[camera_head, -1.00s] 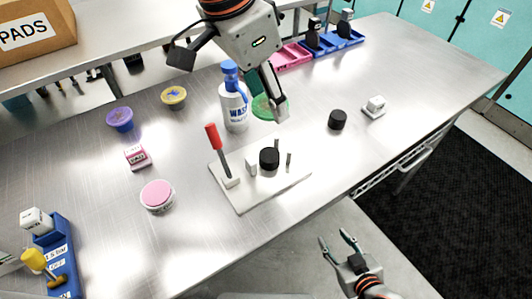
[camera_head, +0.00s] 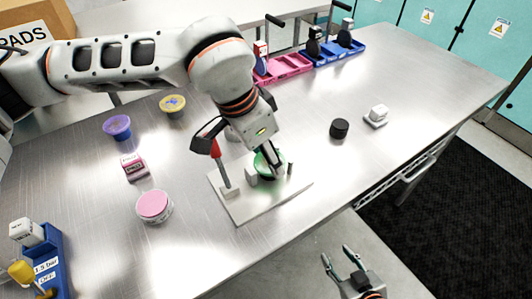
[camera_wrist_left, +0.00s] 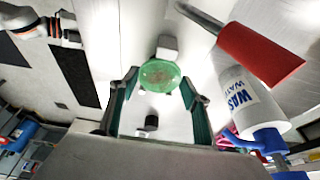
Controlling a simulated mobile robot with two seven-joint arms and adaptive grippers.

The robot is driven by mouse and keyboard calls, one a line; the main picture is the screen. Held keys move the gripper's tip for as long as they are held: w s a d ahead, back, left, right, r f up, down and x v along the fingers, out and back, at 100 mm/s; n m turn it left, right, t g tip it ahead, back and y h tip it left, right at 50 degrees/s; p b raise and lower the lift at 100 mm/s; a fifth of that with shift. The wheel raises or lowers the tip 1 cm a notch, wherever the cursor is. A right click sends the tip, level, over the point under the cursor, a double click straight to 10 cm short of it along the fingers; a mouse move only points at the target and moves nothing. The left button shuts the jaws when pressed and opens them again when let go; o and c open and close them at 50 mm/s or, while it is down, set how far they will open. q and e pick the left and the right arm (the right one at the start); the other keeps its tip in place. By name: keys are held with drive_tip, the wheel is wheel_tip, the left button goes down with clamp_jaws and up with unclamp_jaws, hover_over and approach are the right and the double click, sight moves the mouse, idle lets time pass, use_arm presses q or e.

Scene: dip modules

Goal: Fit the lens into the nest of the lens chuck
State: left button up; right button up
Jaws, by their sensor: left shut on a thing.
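My left gripper (camera_head: 270,170) is shut on the lens, a green translucent disc (camera_head: 262,162), and holds it over the lens chuck. In the left wrist view the lens (camera_wrist_left: 160,75) sits between the two fingers of the left gripper (camera_wrist_left: 160,92). The lens chuck is a pale plate (camera_head: 242,208) with a red lever (camera_head: 215,148), a white block (camera_head: 251,175) and a small post (camera_head: 290,168). Its black nest is hidden by the lens and fingers in the head view, so I cannot tell whether the lens touches it. My right gripper (camera_head: 340,260) is open and empty, off the table's front edge.

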use_arm(q)
drive_tip(key=o, duration=0.5)
drive_tip(key=shift+f, duration=0.15)
drive_tip(key=o, duration=0.4)
drive_tip(key=v, duration=1.2)
drive_tip(key=shift+r, duration=0.25)
